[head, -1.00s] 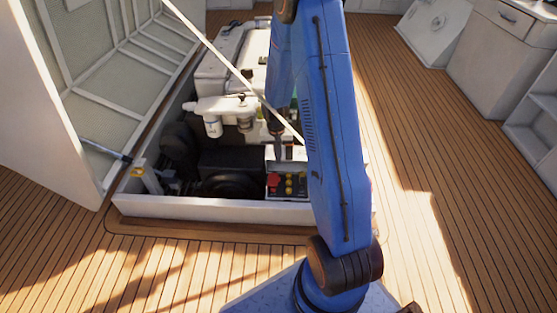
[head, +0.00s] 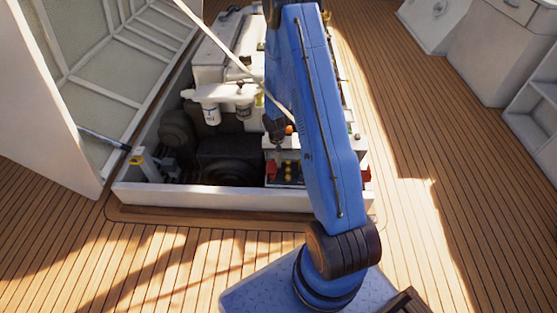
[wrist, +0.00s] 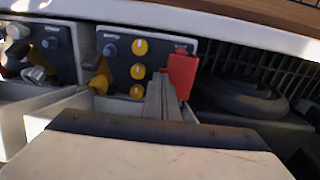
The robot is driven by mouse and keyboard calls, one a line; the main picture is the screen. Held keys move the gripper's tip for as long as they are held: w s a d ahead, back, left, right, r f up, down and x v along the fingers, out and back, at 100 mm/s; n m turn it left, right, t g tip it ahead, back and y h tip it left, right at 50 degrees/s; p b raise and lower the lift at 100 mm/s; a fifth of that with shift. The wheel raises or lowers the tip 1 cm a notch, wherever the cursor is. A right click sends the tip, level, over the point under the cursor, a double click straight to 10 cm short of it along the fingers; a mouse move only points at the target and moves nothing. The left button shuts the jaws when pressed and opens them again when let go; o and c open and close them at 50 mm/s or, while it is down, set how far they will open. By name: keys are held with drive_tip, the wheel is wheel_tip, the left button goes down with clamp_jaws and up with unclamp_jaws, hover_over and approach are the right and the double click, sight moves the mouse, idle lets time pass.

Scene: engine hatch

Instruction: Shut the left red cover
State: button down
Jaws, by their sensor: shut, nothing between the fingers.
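The left red cover (head: 271,170) stands at the left end of a small control panel inside the hatch. In the wrist view the red cover (wrist: 182,74) looks like a raised red flap to the right of yellow knobs (wrist: 138,70). My gripper (wrist: 158,82) is shut and empty, with its fingertips just left of the cover; I cannot tell whether they touch it. In the head view my gripper (head: 279,148) is above the panel's left part, and my arm hides some of the panel.
Another red part (head: 363,172) shows right of my arm. The white hatch rim (head: 200,196) borders the opening. The engine (head: 215,65) lies behind the panel. A propped lid (head: 95,75) stands left, with a white strut (head: 205,35).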

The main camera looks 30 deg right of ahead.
idle(0.3)
drive_tip(key=shift+s+d+f, duration=0.2)
drive_tip(key=shift+s+f, duration=0.1)
drive_tip(key=shift+f, duration=0.25)
drive_tip(key=shift+d+r, duration=0.1)
drive_tip(key=shift+r, duration=0.15)
